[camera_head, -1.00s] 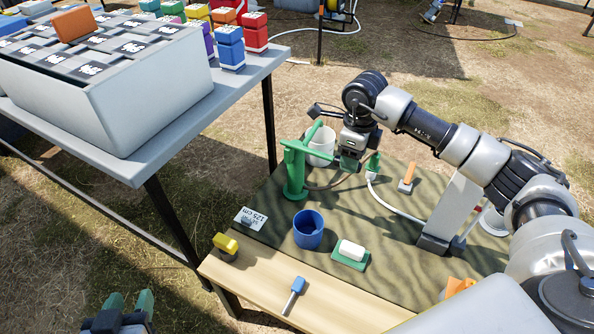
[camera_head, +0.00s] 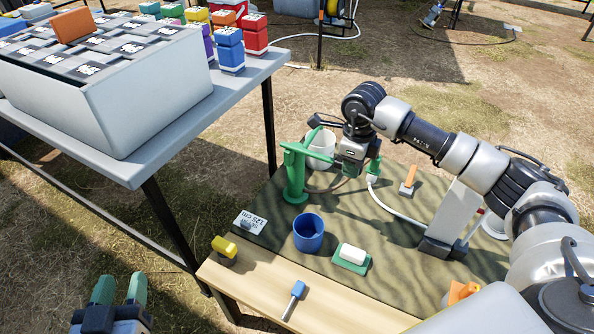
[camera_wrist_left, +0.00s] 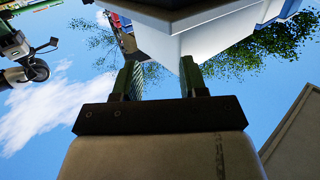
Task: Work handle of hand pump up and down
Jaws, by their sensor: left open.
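The green hand pump (camera_head: 294,178) stands upright on the dark patterned mat of the wooden table in the head view. Its top arm points right, toward my right gripper (camera_head: 346,168). My right gripper is at the pump's handle side, but its fingertips are small and partly hidden, so I cannot tell whether they grip the handle. My left gripper (camera_head: 120,290) is open and empty at the bottom left of the head view, clear of the table. In the left wrist view its two green fingers (camera_wrist_left: 160,80) stand apart with nothing between them.
A blue cup (camera_head: 308,236), a white block on a green tray (camera_head: 352,262), a yellow item (camera_head: 224,246) and a blue-handled tool (camera_head: 295,295) lie in front of the pump. A white bucket (camera_head: 322,145) is behind it. A grey crate (camera_head: 150,105) stands on the left table.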

